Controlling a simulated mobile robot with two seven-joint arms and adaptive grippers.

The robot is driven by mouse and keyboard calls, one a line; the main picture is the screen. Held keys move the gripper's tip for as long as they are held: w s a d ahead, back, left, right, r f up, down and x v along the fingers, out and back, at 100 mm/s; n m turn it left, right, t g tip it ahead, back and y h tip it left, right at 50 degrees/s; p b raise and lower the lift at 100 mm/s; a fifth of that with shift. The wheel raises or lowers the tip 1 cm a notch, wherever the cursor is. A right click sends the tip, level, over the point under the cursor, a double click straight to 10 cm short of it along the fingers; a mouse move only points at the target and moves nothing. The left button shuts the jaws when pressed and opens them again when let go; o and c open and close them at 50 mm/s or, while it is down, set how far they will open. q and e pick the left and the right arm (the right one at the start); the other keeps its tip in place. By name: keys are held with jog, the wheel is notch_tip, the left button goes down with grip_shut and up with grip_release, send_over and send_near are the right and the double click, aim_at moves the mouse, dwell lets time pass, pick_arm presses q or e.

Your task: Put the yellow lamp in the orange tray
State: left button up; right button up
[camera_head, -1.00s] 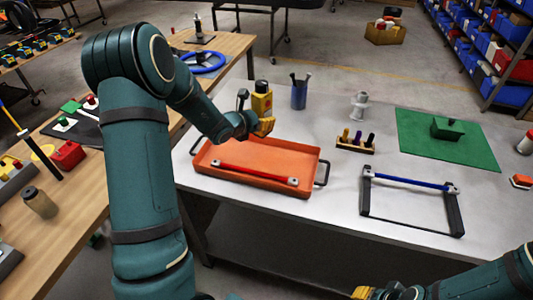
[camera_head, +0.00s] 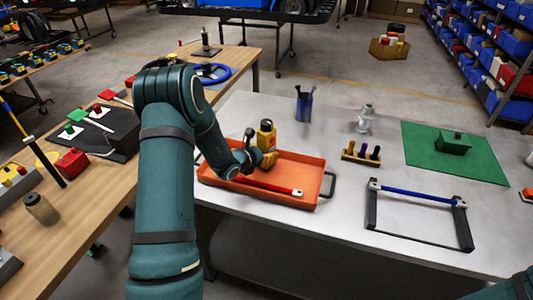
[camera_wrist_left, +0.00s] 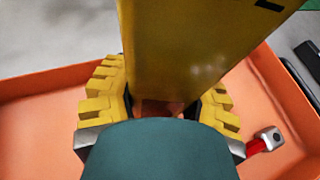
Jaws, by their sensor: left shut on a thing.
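The yellow lamp (camera_head: 266,136) stands roughly upright over the orange tray (camera_head: 310,174) in the head view. My left gripper (camera_head: 268,158) is shut on its lower part. In the left wrist view the lamp (camera_wrist_left: 190,50) fills the space between the yellow fingers of my left gripper (camera_wrist_left: 160,100), with the tray (camera_wrist_left: 45,112) around and below. The lamp's base is hidden, so I cannot tell whether it touches the tray floor. My right gripper is out of view; only a bit of my right arm shows at the bottom right.
A red-handled bar (camera_head: 268,187) lies in the tray's front part. A blue pen cup (camera_head: 304,106), a wooden peg block (camera_head: 361,153), a white fitting (camera_head: 364,118), a blue-barred frame (camera_head: 415,194) and a green mat (camera_head: 480,167) stand on the grey table.

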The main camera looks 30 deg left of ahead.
pick_arm(q)
jog(key=shift+f, duration=0.15)
jog(key=o, duration=1.3)
jog(key=shift+c, duration=0.2)
jog(key=shift+r, duration=0.25)
jog(key=v, duration=1.2)
jog(key=shift+p, duration=0.45)
